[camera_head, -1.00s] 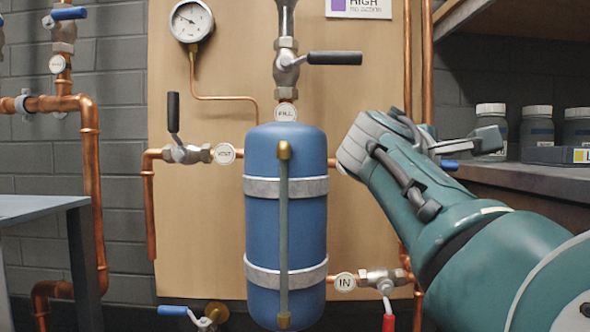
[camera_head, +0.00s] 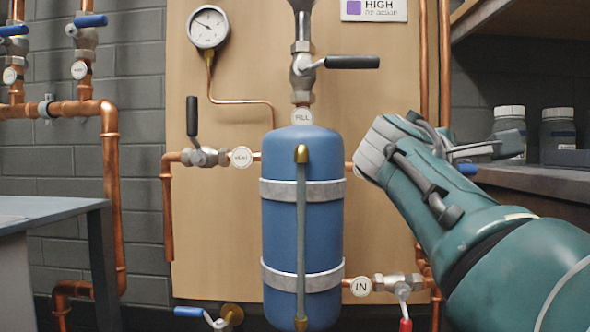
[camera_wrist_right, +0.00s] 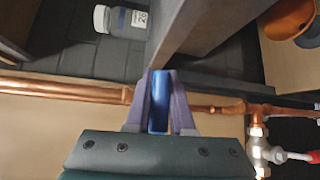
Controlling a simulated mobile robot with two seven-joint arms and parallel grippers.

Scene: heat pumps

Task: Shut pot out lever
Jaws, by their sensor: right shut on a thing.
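The blue pot (camera_head: 302,215) stands upright against the wooden board. A pipe leaves its right side and passes behind my right gripper (camera_head: 485,153), which hides the valve there. The blue tip of a lever (camera_head: 468,169) shows just below the gripper; I take it to be the pot out lever, though no label on it is visible. In the right wrist view the blue lever handle (camera_wrist_right: 158,105) lies between the two fingers of the right gripper (camera_wrist_right: 159,78), which is shut on it. My left gripper is not in view.
A fill valve with a black lever (camera_head: 352,62) is above the pot. Another black lever (camera_head: 192,116) stands upright at left. The IN valve (camera_head: 390,284) is low at right. A shelf (camera_head: 530,182) with bottles (camera_head: 509,125) is close to the gripper.

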